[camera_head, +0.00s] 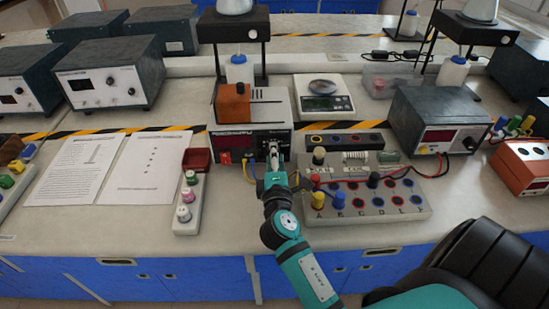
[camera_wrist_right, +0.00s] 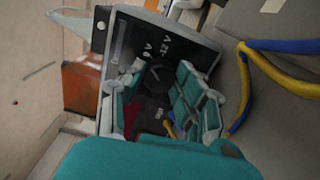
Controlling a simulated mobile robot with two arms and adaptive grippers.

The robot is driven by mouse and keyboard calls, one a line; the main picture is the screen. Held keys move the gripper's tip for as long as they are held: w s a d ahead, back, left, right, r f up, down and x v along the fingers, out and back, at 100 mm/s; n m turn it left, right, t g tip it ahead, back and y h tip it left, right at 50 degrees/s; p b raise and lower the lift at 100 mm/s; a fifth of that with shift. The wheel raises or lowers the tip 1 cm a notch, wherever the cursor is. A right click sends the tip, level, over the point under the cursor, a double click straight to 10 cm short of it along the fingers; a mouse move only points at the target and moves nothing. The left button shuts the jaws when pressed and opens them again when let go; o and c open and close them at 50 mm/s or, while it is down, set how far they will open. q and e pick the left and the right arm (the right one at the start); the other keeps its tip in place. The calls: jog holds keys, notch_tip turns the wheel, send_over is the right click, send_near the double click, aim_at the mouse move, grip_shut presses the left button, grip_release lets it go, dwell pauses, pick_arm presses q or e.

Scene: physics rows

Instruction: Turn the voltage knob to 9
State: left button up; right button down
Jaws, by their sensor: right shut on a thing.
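The voltage knob (camera_wrist_right: 157,76) is a dark dial with a pale pointer line, on the black front panel of a power supply (camera_wrist_right: 176,40). My right gripper (camera_wrist_right: 158,92) is shut on the knob, one teal and grey finger at each side. In the head view the power supply (camera_head: 244,143) stands at the middle of the bench, and my right gripper (camera_head: 273,160) reaches its front panel. There the fingers hide the knob. My left gripper is not in view.
Yellow and blue cables (camera_head: 249,172) plug into the panel left of the gripper. A terminal board (camera_head: 408,205) stands close on the right. A strip with small knobs (camera_head: 187,207) and paper sheets (camera_head: 117,170) lie left. An orange box (camera_head: 233,102) is on the supply.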

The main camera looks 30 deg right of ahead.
jog(key=shift+f, duration=0.1)
jog(key=c, duration=0.9)
grip_release()
jog(key=shift+c, duration=0.2)
